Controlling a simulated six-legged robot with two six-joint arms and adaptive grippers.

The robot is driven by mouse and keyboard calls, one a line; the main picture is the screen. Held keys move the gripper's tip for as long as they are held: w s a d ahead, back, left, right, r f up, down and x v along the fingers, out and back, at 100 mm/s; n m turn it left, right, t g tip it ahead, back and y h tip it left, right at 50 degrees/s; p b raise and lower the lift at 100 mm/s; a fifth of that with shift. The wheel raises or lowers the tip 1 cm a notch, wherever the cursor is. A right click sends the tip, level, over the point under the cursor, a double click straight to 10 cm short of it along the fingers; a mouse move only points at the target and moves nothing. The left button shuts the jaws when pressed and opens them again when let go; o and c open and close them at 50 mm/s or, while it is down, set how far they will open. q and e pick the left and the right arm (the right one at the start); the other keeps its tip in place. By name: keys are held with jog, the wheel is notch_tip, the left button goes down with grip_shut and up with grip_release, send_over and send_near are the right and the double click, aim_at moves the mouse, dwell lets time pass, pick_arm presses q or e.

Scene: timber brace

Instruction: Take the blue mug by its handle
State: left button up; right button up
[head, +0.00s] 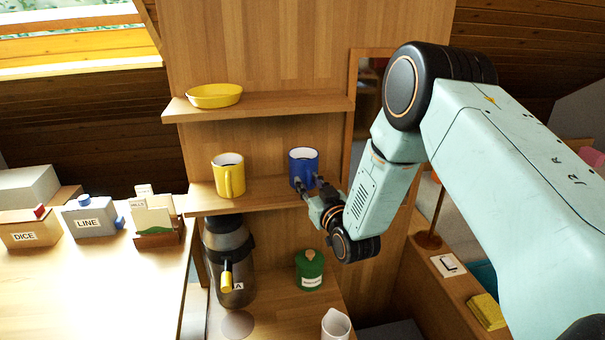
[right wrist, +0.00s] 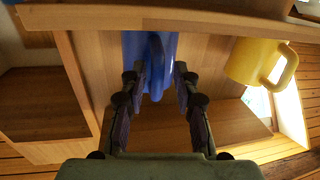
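The blue mug (head: 303,165) stands upright on the middle shelf (head: 262,195), right of the yellow mug (head: 229,176). My right gripper (head: 308,184) reaches up to its front from the lower right. In the right wrist view, the blue mug's handle (right wrist: 156,65) points toward the camera. The fingers of my right gripper (right wrist: 160,82) are apart, one on each side of the handle, with a visible gap to it. The yellow mug (right wrist: 256,62) is at the right there. My left gripper is not in view.
An upper shelf (head: 262,106) with a yellow dish (head: 215,95) is above the mugs. Below stand a dark coffee maker (head: 229,260), a green canister (head: 309,269) and a white jug (head: 336,325). Labelled boxes (head: 89,217) sit on the left table.

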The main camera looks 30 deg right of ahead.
jog(key=shift+s+d, duration=0.1)
jog(key=shift+d, duration=0.1)
jog(key=c, duration=0.3)
jog(key=shift+s+r, duration=0.1)
jog(key=shift+s, duration=0.05)
grip_shut()
jog(key=shift+w+a, duration=0.1)
jog(key=shift+w, duration=0.15)
jog(key=shift+s+r, duration=0.1)
jog(key=shift+s, duration=0.05)
